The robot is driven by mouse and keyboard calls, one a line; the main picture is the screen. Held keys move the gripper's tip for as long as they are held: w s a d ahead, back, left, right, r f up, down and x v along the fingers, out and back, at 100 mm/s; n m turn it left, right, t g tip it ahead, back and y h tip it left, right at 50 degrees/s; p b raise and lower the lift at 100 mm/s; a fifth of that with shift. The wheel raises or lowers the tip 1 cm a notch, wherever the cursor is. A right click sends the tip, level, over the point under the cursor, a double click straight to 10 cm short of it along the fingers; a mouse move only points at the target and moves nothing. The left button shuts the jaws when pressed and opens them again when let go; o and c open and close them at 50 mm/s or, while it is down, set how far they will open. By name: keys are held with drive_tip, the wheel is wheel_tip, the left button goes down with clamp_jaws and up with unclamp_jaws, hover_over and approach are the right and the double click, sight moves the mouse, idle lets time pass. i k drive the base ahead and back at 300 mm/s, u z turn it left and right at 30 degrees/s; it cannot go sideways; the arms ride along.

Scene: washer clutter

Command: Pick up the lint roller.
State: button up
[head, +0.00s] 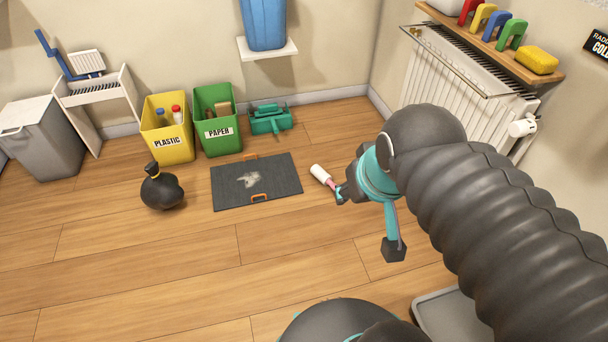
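The lint roller (321,174) has a white cylinder and a pinkish handle. It appears to lie on the wooden floor just right of the dark mat, with its handle end pointing to the lower right, toward my gripper. My gripper (367,222) is teal and black, with its fingers spread wide apart. One dark fingertip hangs at the lower right, clear of the roller. The other finger overlaps the handle end in the picture. I cannot tell whether it touches the handle. Nothing shows between the fingers.
A dark mat (228,187) with orange handles lies left of the roller. A black bag (161,190), yellow plastic bin (181,150), green paper bin (218,137) and teal caddy (271,124) stand beyond. A radiator (440,80) is at right. The front floor is mostly clear.

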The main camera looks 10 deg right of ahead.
sight(320, 174)
drive_tip(key=u, duration=0.15)
drive_tip(key=i, duration=1.05)
drive_tip(key=z, duration=0.6)
